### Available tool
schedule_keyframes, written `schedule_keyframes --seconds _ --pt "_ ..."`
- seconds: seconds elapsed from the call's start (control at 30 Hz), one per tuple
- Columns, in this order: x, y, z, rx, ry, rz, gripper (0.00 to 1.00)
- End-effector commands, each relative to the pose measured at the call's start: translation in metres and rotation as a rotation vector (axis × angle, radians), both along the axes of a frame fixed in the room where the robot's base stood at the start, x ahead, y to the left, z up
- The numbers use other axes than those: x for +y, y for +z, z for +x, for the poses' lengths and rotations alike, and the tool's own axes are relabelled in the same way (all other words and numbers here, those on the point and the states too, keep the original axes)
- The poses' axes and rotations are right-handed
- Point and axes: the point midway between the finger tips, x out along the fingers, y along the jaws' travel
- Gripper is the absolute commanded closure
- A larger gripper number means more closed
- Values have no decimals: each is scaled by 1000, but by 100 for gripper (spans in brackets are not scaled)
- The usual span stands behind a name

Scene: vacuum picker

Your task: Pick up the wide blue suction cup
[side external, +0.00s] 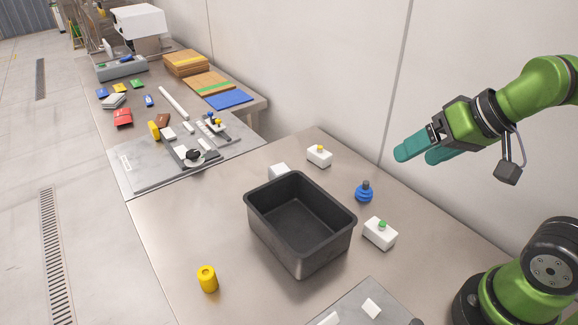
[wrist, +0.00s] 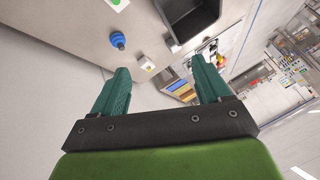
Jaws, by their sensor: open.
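The wide blue suction cup (side external: 364,193) stands upright on the metal table, to the right of the black bin, with a dark grey fitting on top. It also shows in the wrist view (wrist: 117,39), beyond the left finger. My gripper (side external: 420,153) is open and empty, with teal fingers, raised above the table to the upper right of the cup. In the wrist view both fingers (wrist: 163,78) are spread wide with nothing between them.
A black bin (side external: 270,232) stands left of the cup. White blocks with a green top (side external: 380,233) and a yellow top (side external: 319,156) stand near it. A yellow cylinder (side external: 207,279) is at the front left. The wall (side external: 300,70) runs behind the table.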

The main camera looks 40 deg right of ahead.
Motion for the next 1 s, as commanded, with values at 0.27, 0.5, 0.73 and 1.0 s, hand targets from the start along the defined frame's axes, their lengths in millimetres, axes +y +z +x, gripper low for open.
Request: schedule_keyframes --seconds 0.27,0.5,0.73,1.0 --pt "-9 -20 28 146 -12 -13 24" --pt "-35 -44 93 355 102 -126 24" --pt "-65 -77 149 527 292 -243 24" --pt "-80 -74 169 571 488 -333 24"
